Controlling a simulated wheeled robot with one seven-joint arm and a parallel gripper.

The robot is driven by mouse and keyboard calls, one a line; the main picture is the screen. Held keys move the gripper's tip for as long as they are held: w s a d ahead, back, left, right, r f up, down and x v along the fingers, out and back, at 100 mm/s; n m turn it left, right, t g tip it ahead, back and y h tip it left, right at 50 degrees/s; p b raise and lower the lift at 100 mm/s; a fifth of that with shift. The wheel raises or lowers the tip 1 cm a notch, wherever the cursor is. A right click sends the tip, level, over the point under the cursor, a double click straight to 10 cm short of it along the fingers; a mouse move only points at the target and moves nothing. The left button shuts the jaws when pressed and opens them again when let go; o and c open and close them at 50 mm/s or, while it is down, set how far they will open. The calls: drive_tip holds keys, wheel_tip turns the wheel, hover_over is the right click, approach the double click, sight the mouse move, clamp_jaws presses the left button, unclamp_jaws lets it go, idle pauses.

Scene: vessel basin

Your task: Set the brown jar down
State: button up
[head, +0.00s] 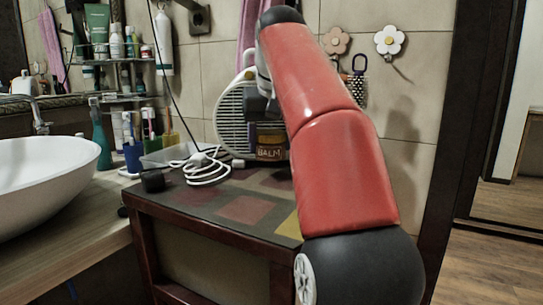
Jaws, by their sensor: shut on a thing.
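The brown jar (270,153), with a label that reads "BALM", is upright at the back of the small dark table (200,205), in front of the white fan-like appliance. My gripper (267,126) points down from above and is shut on the jar's upper part. My red arm hides part of the gripper and the area right of the jar. I cannot tell whether the jar's base touches the tabletop.
A white coiled cable (207,167) lies left of the jar. The ribbed white appliance (232,120) stands close behind it. The tabletop's front middle is clear. A white basin (45,165) is at left.

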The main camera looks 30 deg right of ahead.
sight(271, 157)
wheel_tip(271, 157, down, 3)
drive_tip(key=shift+s+r, duration=0.1)
drive_tip(key=shift+r, duration=0.1)
drive_tip(key=shift+w+d+f, duration=0.15)
drive_tip(key=shift+w+f, duration=0.05)
drive_tip(key=shift+f, duration=0.35)
drive_tip(key=shift+f, duration=0.15)
drive_tip(key=o, duration=1.1)
drive_tip(key=shift+c, duration=0.2)
